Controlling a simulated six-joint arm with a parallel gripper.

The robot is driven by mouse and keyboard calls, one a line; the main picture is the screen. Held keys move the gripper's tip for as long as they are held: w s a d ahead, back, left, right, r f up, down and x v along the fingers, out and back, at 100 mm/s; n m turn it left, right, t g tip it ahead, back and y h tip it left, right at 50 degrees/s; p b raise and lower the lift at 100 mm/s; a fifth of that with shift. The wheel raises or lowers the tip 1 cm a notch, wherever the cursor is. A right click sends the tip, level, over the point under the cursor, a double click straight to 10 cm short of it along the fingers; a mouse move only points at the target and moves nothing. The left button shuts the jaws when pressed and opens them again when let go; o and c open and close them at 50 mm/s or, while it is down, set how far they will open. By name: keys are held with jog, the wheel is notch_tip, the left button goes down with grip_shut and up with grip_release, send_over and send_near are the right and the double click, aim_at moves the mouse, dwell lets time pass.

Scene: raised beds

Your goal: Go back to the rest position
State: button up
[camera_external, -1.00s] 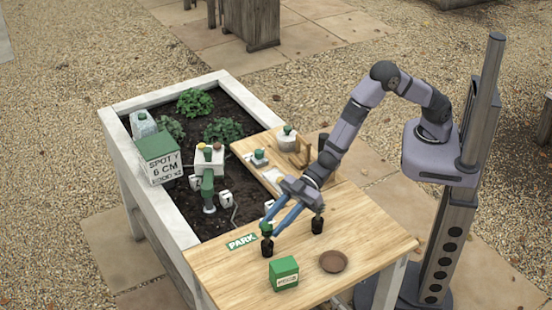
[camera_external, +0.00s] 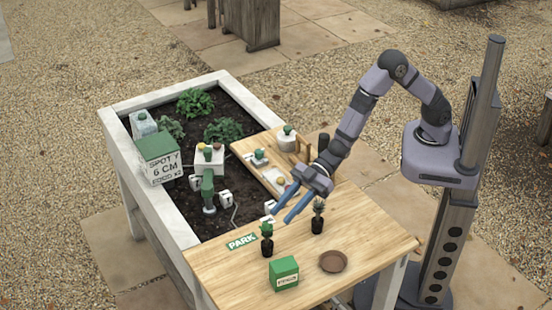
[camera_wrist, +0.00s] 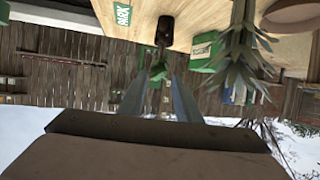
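One small plant in a black pot (camera_external: 267,247) stands upright near the PARK label (camera_external: 241,241). A second, spiky plant in a black pot (camera_external: 317,222) stands upright to its right, and its leaves fill the right of the wrist view (camera_wrist: 238,50). The fingers touch neither plant as far as I can see.
A green box (camera_external: 285,281) and a brown saucer (camera_external: 333,261) sit at the table's front. A wooden tray with small items (camera_external: 262,177) lies behind the gripper. The table's front left is clear.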

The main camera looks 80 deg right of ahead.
jog(key=w+d+r+m+h+p, duration=0.1)
jog(key=d+r+m+h+p, duration=0.15)
jog(key=d, duration=0.75)
jog(key=w+d+r+m+h+p, duration=0.1)
jog(key=d+r+m+h+p, duration=0.2)
jog(key=d, duration=0.6)
jog(key=w+d+r+m+h+p, duration=0.1)
jog(key=d+r+h, duration=0.25)
jog(key=d, duration=0.65)
jog(key=s+d+m+g+h+p, duration=0.2)
jog(key=s+d+m, duration=0.1)
jog(key=s+d, duration=0.5)
jog(key=s+d+f+m+g+b, duration=0.1)
jog(key=s+d+f+g+b, duration=0.1)
jog(key=s, duration=0.5)
jog(key=s+d+f+m+g+b, duration=0.1)
jog(key=s+d+f+g+b, duration=0.2)
jog(key=s, duration=0.5)
jog(key=shift+f, duration=0.85)
